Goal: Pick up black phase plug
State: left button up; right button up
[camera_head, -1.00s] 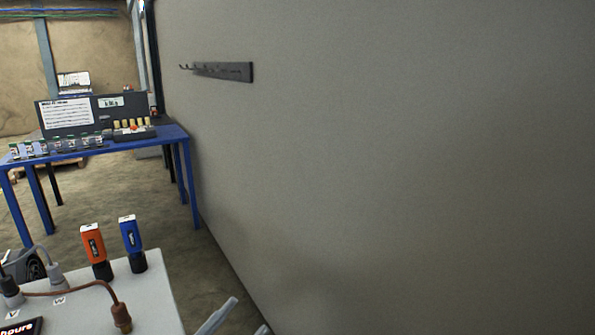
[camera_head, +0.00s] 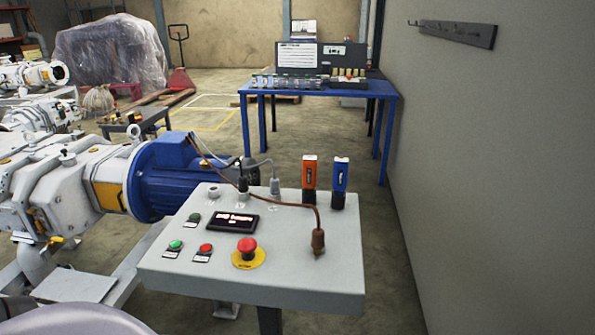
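The black phase plug (camera_head: 242,184) stands upright at the back of the grey control panel (camera_head: 290,272), with a dark cable rising from it. A grey plug (camera_head: 275,186) with a grey cable stands to its right. A brown plug (camera_head: 318,241) on a brown cable is at the panel's right side, apart from the other two. A socket (camera_head: 214,192) without a plug is left of the black plug. Neither gripper can be made out in the head view. A pale rounded shape at the bottom left may be part of my own body.
Orange (camera_head: 309,176) and blue (camera_head: 340,180) handheld devices stand at the panel's back right. A red emergency button (camera_head: 247,247) is at its front. The vacuum pump's blue motor (camera_head: 172,178) is behind left. A blue table (camera_head: 345,90) stands farther back; a grey wall (camera_head: 510,150) bounds the right.

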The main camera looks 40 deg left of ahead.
aim_at(243, 187)
jog(key=u, duration=1.55)
